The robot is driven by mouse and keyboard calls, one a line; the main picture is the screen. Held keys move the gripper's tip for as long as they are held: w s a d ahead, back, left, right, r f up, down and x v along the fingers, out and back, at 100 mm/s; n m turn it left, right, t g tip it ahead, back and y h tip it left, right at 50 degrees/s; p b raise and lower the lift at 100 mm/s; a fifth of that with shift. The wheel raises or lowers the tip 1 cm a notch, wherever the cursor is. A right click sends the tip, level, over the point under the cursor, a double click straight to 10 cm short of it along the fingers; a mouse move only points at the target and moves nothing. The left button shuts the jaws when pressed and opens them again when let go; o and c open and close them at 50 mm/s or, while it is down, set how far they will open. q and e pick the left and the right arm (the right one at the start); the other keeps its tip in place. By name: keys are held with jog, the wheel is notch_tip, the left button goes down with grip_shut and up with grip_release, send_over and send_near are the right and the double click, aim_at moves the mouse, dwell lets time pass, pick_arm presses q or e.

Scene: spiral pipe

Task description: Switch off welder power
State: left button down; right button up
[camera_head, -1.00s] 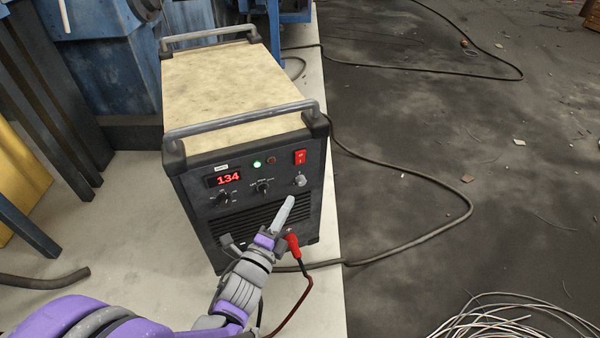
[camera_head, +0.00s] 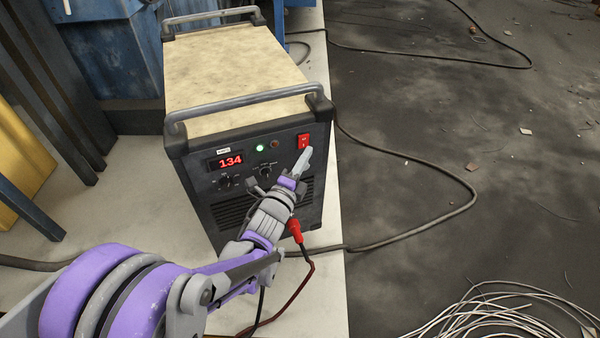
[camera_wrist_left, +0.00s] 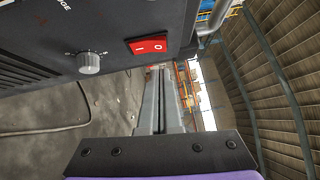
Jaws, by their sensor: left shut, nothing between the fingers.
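The welder (camera_head: 240,75) is a dark box with a worn cream top and grey handles. Its front panel has a lit red display (camera_head: 231,161) reading 134, a lit green lamp (camera_head: 260,148) and a red power switch (camera_head: 304,141). My left gripper (camera_head: 307,152) is shut and empty, its tips just below the switch in the head view. Whether they touch it I cannot tell. In the left wrist view the red switch (camera_wrist_left: 148,44) shows its I and O marks, above the shut fingers (camera_wrist_left: 160,100). My right gripper is not in view.
A grey knob (camera_wrist_left: 89,63) sits beside the switch on the panel. A red cable plug (camera_head: 295,230) is on the lower front. A dark cable (camera_head: 420,220) loops over the floor at right, and coiled wire (camera_head: 500,318) lies at lower right.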

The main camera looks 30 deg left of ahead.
aim_at(306, 138)
pick_arm(q)
jog(key=shift+w+a+r, duration=0.2)
jog(key=shift+w+a, duration=0.65)
jog(key=shift+a, duration=0.2)
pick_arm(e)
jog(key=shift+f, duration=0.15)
pick_arm(q)
jog(key=shift+a, duration=0.1)
jog(key=shift+w+a+r, duration=0.2)
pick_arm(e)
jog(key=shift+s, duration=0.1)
pick_arm(q)
jog(key=shift+d, duration=0.1)
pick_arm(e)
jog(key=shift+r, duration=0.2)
